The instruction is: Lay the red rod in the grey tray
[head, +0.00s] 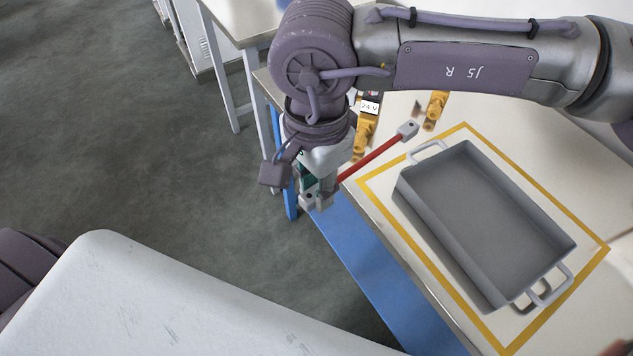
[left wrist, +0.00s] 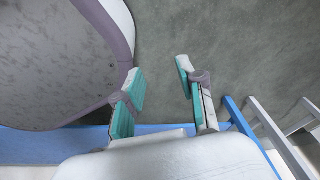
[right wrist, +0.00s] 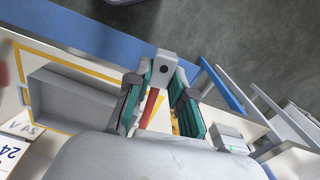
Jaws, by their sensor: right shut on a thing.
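The red rod (head: 372,158) has grey block ends and slants up to the right in the head view. My right gripper (head: 318,190) is shut on it near its lower left end, beyond the table's edge. In the right wrist view, the rod (right wrist: 150,106) and one grey end block show between the fingers (right wrist: 160,88). The grey tray (head: 488,210) is empty, with a handle at each end, right of the gripper and rod. My left gripper (left wrist: 160,82) is open and empty in the left wrist view; it is out of the head view.
A yellow outline (head: 463,308) surrounds the tray on the pale table. Yellow fittings (head: 435,110) stand behind the rod, near a "24 V" label (head: 370,107). A blue panel (head: 375,270) runs along the table's near edge. Open grey floor (head: 130,150) lies to the left.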

